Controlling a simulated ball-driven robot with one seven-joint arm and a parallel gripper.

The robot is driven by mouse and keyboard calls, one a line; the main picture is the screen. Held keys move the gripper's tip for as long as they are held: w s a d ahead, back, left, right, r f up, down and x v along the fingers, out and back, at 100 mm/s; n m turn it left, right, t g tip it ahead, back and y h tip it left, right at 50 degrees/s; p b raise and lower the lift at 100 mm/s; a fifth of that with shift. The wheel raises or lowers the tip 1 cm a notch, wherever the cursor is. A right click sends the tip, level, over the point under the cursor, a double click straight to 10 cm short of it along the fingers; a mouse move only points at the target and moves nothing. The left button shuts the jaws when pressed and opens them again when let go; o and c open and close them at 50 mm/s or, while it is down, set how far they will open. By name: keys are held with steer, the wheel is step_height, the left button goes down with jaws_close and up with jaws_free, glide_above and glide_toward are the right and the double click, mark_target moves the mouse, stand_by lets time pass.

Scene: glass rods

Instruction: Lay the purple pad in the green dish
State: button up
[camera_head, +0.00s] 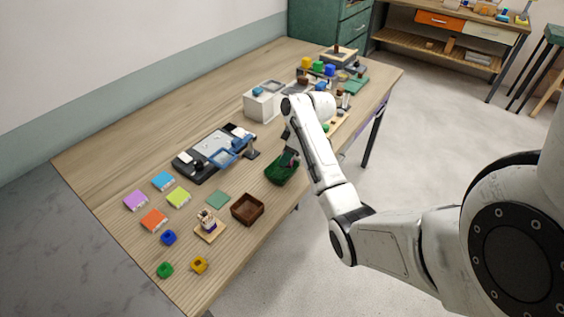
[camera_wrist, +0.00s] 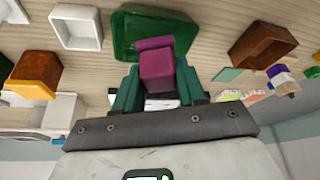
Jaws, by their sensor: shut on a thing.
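The purple pad (camera_wrist: 157,68) is between the green fingers of my gripper (camera_wrist: 156,88) in the wrist view. My gripper is shut on it. The green dish (camera_wrist: 124,37) lies on the table just beyond the pad in that view, and the pad covers part of it. I cannot tell whether the pad touches the dish. In the head view the green dish (camera_head: 280,174) is near the table's front edge, with my gripper (camera_head: 290,158) right over it. My arm partly hides the dish, and the pad is hard to make out there.
A brown tray (camera_head: 248,208) stands close to the dish at the lower left. A dark board with a blue frame (camera_head: 225,157) lies behind it. A white box (camera_head: 262,104) stands farther back. Several coloured pads and small blocks lie at the left end of the table.

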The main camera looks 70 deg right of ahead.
steer(key=shift+w+d+f, duration=0.25)
steer(key=shift+w+f, duration=0.7)
steer(key=shift+f, duration=0.25)
steer(key=shift+f+p, duration=0.65)
steer(key=shift+f, duration=0.85)
steer(key=shift+f, duration=0.1)
steer(key=o, duration=0.7)
steer(key=shift+o, duration=0.2)
